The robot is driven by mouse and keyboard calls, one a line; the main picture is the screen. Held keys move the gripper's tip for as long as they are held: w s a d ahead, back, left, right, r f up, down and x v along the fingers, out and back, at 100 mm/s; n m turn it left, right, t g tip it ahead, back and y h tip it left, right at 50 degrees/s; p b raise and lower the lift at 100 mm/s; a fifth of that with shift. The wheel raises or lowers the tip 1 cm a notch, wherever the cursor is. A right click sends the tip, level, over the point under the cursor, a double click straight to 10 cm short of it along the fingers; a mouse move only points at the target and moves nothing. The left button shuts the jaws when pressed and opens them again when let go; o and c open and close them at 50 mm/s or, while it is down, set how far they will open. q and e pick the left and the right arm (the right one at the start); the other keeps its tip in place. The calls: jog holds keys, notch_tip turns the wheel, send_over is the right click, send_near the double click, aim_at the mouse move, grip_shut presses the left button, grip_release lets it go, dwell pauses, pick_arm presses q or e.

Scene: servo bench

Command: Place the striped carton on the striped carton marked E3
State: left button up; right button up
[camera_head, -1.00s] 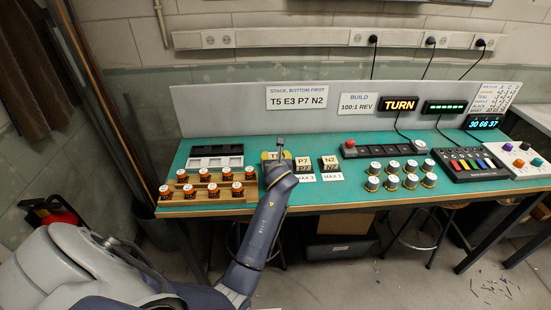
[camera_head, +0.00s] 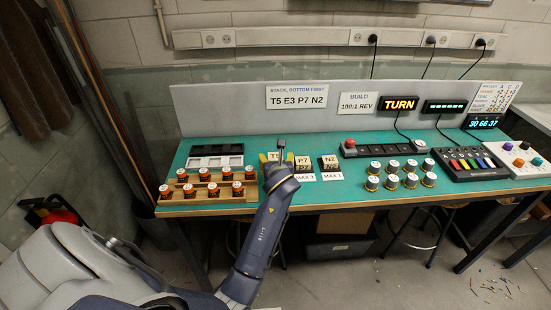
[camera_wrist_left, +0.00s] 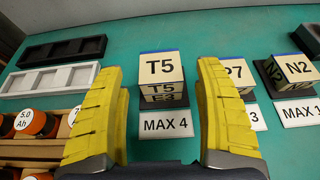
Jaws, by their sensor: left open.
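In the left wrist view a striped carton marked T5 (camera_wrist_left: 161,67) sits on the striped carton marked E3 (camera_wrist_left: 163,101), whose front shows just beneath it. In the head view the T5 carton (camera_head: 273,155) is mostly hidden by my left gripper (camera_head: 278,158). The left gripper (camera_wrist_left: 159,68) is open, with its yellow fingers to the left and right of the stack in the picture. A gap shows between each finger and the cartons. My right gripper is in neither view.
Cartons marked P7 (camera_head: 303,162) and N2 (camera_head: 329,162) stand to the right. A MAX 4 card (camera_wrist_left: 166,124) lies before the stack. A wooden rack (camera_head: 208,196) with orange canisters and black and white trays are to the left. Several silver canisters stand farther right.

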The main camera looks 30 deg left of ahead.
pick_arm(q)
jog(key=v, duration=0.9)
